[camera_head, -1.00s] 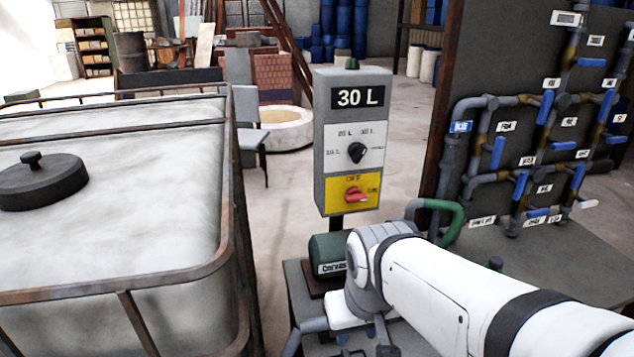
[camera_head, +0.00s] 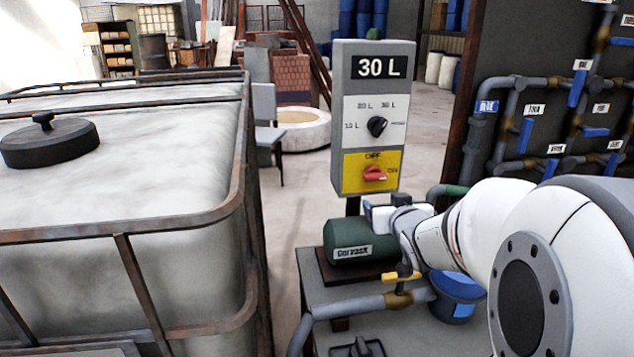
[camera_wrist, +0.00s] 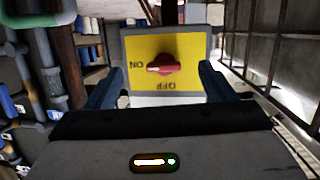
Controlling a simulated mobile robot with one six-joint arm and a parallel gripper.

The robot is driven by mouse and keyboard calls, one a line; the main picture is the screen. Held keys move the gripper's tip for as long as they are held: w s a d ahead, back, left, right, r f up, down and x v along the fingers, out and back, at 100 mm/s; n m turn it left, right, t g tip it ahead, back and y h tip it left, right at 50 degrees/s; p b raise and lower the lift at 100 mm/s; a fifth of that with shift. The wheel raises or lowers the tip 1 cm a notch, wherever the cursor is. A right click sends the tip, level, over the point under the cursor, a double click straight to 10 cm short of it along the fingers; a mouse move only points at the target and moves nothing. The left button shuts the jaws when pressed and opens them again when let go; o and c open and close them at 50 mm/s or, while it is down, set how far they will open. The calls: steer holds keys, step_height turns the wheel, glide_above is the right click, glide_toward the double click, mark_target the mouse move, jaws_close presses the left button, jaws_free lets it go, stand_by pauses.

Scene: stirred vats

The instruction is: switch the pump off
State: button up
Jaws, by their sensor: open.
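The pump's control box (camera_head: 347,115) stands on a post and its display (camera_head: 379,67) reads 30 L. The red switch knob (camera_head: 374,174) sits on the box's yellow plate (camera_head: 352,180) and points right, at ON; OFF is marked above it. In the wrist view the plate is upside down, and the red knob (camera_wrist: 165,64) has its white mark toward ON at left. My gripper (camera_wrist: 162,78) is open and empty, its fingers either side of the knob in that view, apparently short of it. In the head view my gripper (camera_head: 384,210) is just below the plate. The green pump (camera_head: 350,242) sits below.
A black dial (camera_head: 377,126) is above the yellow plate. A caged white tank (camera_head: 110,190) stands at left. A pipe with a yellow-handled valve (camera_head: 402,277) and a blue bucket (camera_head: 455,295) are beneath my arm. A pipe board with blue valves (camera_head: 530,110) is at right.

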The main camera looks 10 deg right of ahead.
mark_target(376, 180)
steer(key=w+t, duration=0.1)
steer(key=w, duration=0.2)
steer(key=w+t+y, duration=0.1)
steer(key=w, duration=0.2)
steer(key=w+d+r+n+t+b, duration=0.1)
steer(key=w, duration=0.3)
steer(key=shift+y, duration=0.4)
steer(key=shift+c, duration=0.3)
steer(key=c, duration=0.9)
steer(key=shift+a, duration=0.2)
steer(key=shift+d+f+b, duration=0.1)
steer(key=shift+b, duration=0.25)
